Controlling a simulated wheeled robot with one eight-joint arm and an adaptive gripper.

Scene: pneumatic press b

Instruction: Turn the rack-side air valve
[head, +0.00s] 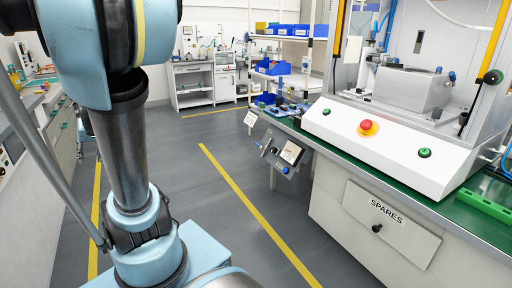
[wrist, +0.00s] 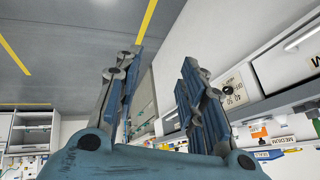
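A small grey panel (head: 279,152) is mounted low at the far left end of the press bench, on the side toward the rack. It carries a white-faced plate and a small dark lever or knob (head: 265,149), which looks like the air valve. Its exact setting is too small to tell. My gripper (wrist: 158,72) shows in the wrist view with its two fingers spread apart and nothing between them. It is out of sight in the head view, and the panel cannot be made out in the wrist view.
The press bench has a white control console with a red button (head: 367,127) and a SPARES drawer (head: 392,222). A rack with blue bins (head: 273,67) stands behind. Grey floor (head: 225,200) with yellow lines lies open left of the bench. A counter (head: 45,120) lines the left.

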